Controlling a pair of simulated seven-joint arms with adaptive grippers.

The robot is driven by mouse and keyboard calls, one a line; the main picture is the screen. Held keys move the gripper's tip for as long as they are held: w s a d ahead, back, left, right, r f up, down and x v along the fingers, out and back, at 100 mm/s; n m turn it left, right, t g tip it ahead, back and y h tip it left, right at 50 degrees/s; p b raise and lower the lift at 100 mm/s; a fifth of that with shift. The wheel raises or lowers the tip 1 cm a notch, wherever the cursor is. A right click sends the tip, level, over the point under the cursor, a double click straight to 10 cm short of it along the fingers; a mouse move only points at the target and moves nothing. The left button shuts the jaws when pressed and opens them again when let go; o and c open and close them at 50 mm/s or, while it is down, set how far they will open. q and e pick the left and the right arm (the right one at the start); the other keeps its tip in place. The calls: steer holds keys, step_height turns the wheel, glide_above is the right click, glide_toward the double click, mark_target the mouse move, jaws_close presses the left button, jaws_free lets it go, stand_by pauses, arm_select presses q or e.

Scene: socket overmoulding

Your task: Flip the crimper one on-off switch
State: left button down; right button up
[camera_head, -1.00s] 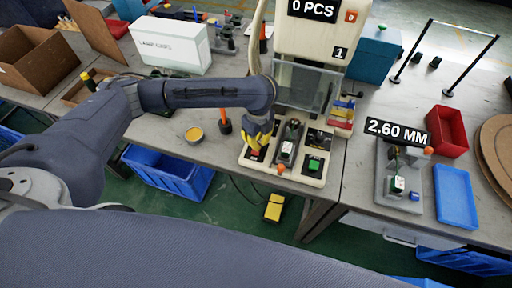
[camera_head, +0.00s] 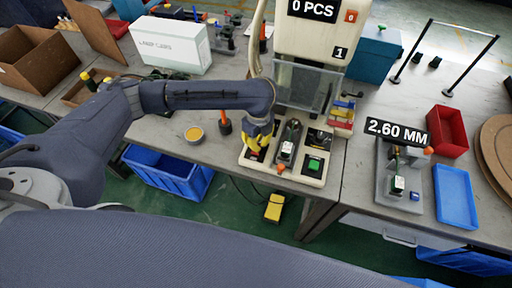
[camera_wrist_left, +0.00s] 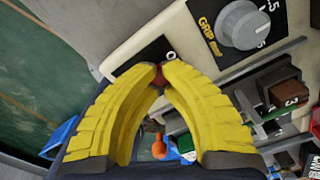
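The crimper marked 1 (camera_head: 318,75) stands at the middle of the bench with a cream base. Its on-off switch is a red rocker on a black plate (camera_head: 253,156) at the base's front left. My left gripper (camera_head: 256,147), with yellow fingers, points down onto this switch. In the left wrist view the fingertips (camera_wrist_left: 160,69) come together right at the red rocker (camera_wrist_left: 159,77), with an "O" mark beside it on the black plate (camera_wrist_left: 142,62). The fingers mostly cover the rocker, so its position and exact contact are unclear. My right gripper is out of view.
A grey grip dial (camera_wrist_left: 244,24) lies beside the switch in the wrist view. A green button (camera_head: 314,164) and an orange knob (camera_head: 281,169) are on the base's right and front. A yellow dish (camera_head: 194,134) and an orange-handled tool (camera_head: 225,122) stand to the left.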

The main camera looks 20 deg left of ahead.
arm_select(q)
steer(key=shift+r, duration=3.4)
